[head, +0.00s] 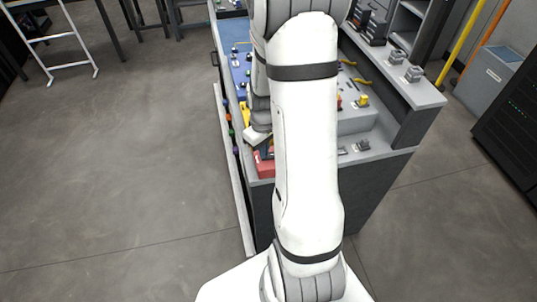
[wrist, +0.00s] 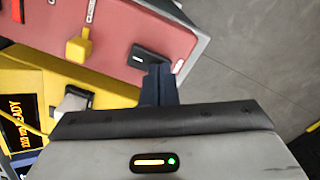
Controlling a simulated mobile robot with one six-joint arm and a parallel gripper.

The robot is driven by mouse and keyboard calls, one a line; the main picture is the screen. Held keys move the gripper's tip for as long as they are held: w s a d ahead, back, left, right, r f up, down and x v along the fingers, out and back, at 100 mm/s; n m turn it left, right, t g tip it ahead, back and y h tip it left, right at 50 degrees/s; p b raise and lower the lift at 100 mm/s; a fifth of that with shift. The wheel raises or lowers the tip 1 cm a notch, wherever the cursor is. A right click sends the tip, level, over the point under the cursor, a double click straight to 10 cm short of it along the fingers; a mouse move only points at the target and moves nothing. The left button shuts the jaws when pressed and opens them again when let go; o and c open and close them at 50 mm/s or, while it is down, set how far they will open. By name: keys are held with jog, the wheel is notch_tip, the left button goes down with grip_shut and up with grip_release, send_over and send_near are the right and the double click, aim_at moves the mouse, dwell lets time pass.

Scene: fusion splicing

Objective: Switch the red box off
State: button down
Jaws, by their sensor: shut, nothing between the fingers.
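The red box (head: 263,166) is at the near left end of the bench in the head view, mostly hidden behind my arm. In the wrist view the red box (wrist: 120,32) fills the upper left, with a black rocker switch (wrist: 143,55) near its edge and a yellow plug (wrist: 80,46) beside it. My gripper (wrist: 160,72) is shut and empty, its fingertips right at the black switch. I cannot tell whether they touch it. In the head view my gripper (head: 262,150) is only partly visible at the red box.
A yellow device (wrist: 98,84) with a lit display (wrist: 20,122) and a grey plug (wrist: 75,102) lies beside the red box. The grey bench (head: 385,160) carries several fittings and tools. The floor (head: 120,170) to the left is clear.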

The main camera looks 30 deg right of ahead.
jog(key=shift+r+p, duration=2.45)
jog(key=shift+r, duration=1)
jog(key=s+a+r+m+t, duration=0.1)
jog(key=s+a+r, duration=0.5)
jog(key=r, duration=0.3)
jog(key=s+a+r+m+t, duration=0.1)
jog(key=s+a+r+t, duration=0.1)
jog(key=s+a+r, duration=0.4)
jog(key=shift+s+a+r+m, duration=0.15)
jog(key=shift+s+r+m, duration=0.25)
jog(key=shift+r, duration=1.65)
